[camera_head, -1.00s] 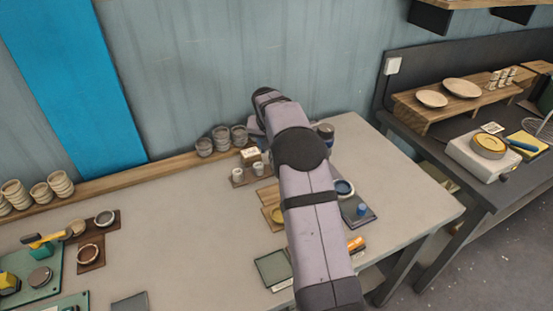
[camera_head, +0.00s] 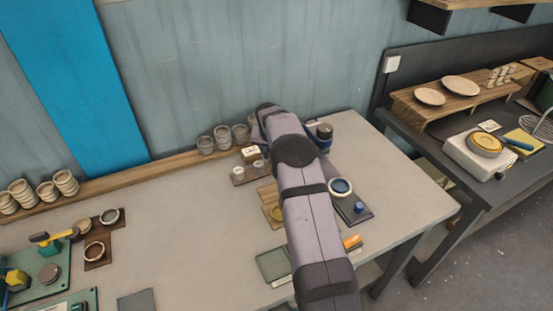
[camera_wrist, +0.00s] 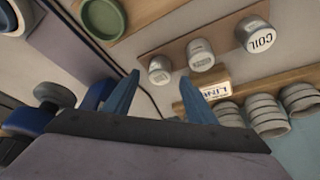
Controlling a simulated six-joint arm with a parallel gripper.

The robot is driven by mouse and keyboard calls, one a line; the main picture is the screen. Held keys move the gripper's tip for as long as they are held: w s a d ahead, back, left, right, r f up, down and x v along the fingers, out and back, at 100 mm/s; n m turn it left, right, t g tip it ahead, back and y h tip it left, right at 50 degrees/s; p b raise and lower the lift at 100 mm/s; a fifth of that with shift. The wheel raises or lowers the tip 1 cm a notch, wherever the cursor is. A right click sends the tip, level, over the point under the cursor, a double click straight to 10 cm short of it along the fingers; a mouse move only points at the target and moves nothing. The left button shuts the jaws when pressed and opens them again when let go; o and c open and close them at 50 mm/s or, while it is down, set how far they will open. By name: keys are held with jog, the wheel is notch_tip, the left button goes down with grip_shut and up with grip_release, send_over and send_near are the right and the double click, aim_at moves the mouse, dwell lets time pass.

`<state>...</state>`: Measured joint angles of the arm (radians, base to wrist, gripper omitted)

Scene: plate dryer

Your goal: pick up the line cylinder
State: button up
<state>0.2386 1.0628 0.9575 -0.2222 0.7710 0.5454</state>
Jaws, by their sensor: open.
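In the wrist view a wooden block (camera_wrist: 212,91) carries a card reading "LINE" or similar. Beyond my fingers is a brown mat (camera_wrist: 175,42) with white cylinders: a small one (camera_wrist: 159,71), a second (camera_wrist: 200,56) and a larger one marked COIL (camera_wrist: 257,35). I cannot read the small ones' labels, so I cannot tell which is the line cylinder. My gripper (camera_wrist: 160,77) is open and empty, its blue fingertips apart, with the nearest small cylinder showing between them. In the head view two white cylinders (camera_head: 238,171) (camera_head: 258,165) show left of my arm, which hides the gripper.
Stacked grey cups (camera_head: 222,138) stand on a wooden ledge behind the mat. A wooden tray (camera_head: 268,193) and a dark tray (camera_head: 360,215) with a blue cylinder lie near my arm. The middle-left of the table is bare.

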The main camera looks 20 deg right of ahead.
jog(key=shift+x, duration=0.8)
jog(key=shift+c, duration=0.2)
jog(key=c, duration=1.1)
jog(key=shift+r, duration=0.1)
jog(key=shift+c, duration=0.2)
notch_tip(320, 180, up, 10)
jog(key=b, duration=0.3)
